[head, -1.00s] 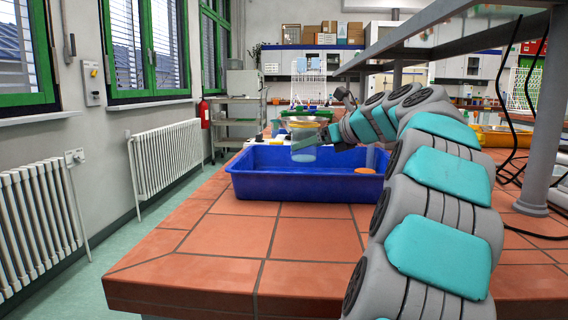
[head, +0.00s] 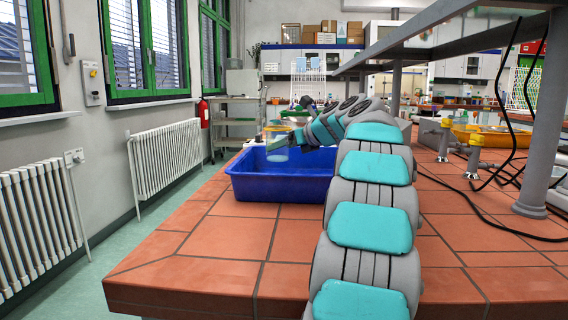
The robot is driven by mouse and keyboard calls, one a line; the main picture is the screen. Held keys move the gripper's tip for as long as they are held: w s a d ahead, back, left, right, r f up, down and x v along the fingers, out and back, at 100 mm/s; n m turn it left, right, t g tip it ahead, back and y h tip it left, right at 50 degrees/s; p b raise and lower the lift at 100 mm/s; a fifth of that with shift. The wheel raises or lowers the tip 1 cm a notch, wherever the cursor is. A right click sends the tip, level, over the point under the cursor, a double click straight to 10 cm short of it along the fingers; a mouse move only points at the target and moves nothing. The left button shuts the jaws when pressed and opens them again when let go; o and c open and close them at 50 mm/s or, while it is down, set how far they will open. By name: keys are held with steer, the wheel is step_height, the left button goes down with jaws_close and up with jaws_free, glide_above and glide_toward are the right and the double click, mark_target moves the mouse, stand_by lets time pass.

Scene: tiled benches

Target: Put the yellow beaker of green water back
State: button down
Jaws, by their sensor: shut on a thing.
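The beaker (head: 277,153) is see-through, with a yellowish rim band and pale green-blue liquid low inside. It looks roughly upright. My gripper (head: 284,141) is shut on it, reaching in from the right over the left part of a blue tub (head: 270,188). The fingers are small and partly hidden behind my wrist. I cannot tell how far the beaker is above the tub's floor.
The tub stands on a tiled bench (head: 228,236) with free tiles in front and to the left.

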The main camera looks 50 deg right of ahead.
mark_target(284, 160)
steer(key=shift+f, duration=2.4)
jaws_free()
steer(key=shift+f, duration=0.1)
steer(key=shift+f, duration=0.1)
steer(key=v, duration=0.8)
steer(key=shift+a+f, duration=0.15)
steer(key=shift+a, duration=0.05)
